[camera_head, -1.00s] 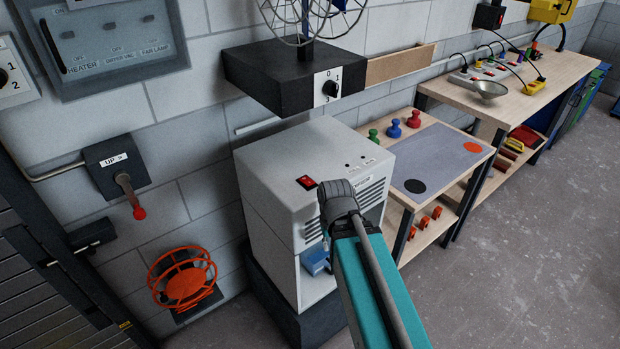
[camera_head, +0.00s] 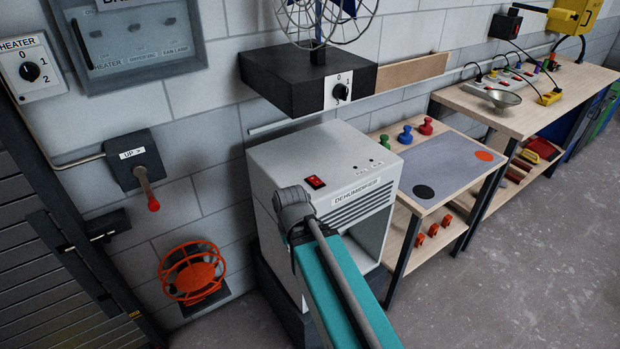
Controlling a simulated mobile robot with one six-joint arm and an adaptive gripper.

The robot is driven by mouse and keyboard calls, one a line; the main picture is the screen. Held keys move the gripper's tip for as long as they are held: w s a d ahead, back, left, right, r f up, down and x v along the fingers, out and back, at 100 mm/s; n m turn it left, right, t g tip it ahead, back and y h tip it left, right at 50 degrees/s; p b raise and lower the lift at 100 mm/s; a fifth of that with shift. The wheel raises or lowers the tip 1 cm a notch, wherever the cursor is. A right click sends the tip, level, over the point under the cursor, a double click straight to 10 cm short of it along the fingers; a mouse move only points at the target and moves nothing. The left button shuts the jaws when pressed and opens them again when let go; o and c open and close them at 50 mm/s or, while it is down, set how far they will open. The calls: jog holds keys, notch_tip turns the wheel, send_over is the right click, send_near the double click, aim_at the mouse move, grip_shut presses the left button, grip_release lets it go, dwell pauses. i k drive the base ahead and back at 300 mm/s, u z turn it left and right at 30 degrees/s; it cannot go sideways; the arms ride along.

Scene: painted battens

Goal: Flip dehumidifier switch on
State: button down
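The dehumidifier (camera_head: 290,160) is a light grey box with a labelled, slatted front, standing on a dark base against the block wall. Its red rocker switch (camera_head: 316,182) sits on the top near the front left edge and is unobstructed. I cannot tell the rocker's position at this size. My teal arm reaches up from the bottom and covers part of the dehumidifier's front and lower left. My arm's grey joint is just below and left of the switch in the picture. My gripper's fingers do not show.
A fan on a dark box (camera_head: 300,85) with a dial is mounted above the dehumidifier. A small table (camera_head: 455,165) with coloured knobs stands to the right, then a workbench (camera_head: 470,100). A lever box (camera_head: 135,160) and an orange wheel (camera_head: 192,272) are on the wall at left. Floor at right is clear.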

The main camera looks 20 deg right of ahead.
aim_at(313, 180)
jog(key=u, duration=0.1)
jog(key=k, duration=1.5)
jog(key=z, duration=0.35)
jog(key=i, duration=1)
jog(key=u, duration=0.1)
